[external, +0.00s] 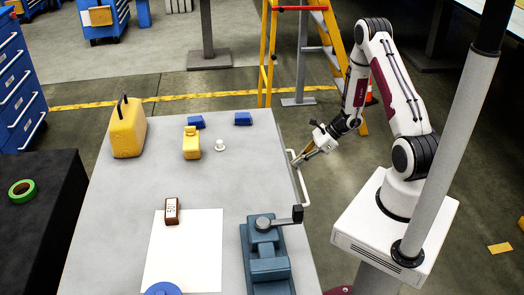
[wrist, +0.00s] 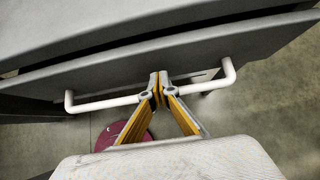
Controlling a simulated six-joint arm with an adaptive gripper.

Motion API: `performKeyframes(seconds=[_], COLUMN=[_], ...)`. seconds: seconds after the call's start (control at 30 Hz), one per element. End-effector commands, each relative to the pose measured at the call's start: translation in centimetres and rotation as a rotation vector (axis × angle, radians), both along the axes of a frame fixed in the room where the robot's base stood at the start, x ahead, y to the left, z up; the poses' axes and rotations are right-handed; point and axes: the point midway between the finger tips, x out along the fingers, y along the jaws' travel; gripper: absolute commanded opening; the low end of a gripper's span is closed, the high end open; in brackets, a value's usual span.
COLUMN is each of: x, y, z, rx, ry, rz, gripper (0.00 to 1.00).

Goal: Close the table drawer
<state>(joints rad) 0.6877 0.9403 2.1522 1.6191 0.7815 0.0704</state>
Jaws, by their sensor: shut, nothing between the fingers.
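The table drawer's grey front (wrist: 110,79) shows in the wrist view below the tabletop edge, with a dark gap between them. Its white bar handle (wrist: 105,104) runs across the front; in the external view the handle (external: 302,186) is on the table's right side. My gripper (wrist: 159,84) is shut and empty, with its yellow-sided fingers over the middle of the handle bar, hiding that part. I cannot tell whether the fingertips touch the bar or the drawer front. In the external view my gripper (external: 298,161) is at the handle's far part.
A yellow ladder (external: 268,55) stands behind. Floor shows between table and my base.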

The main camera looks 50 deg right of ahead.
Motion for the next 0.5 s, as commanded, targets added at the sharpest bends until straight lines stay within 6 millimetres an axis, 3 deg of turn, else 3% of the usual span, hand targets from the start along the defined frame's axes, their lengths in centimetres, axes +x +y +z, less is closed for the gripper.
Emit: performKeyframes(seconds=[0.5], x=[0.67], y=[0.67], z=[-0.95], rx=[0.000], ry=[0.000], rz=[0.001], gripper=[0.00])
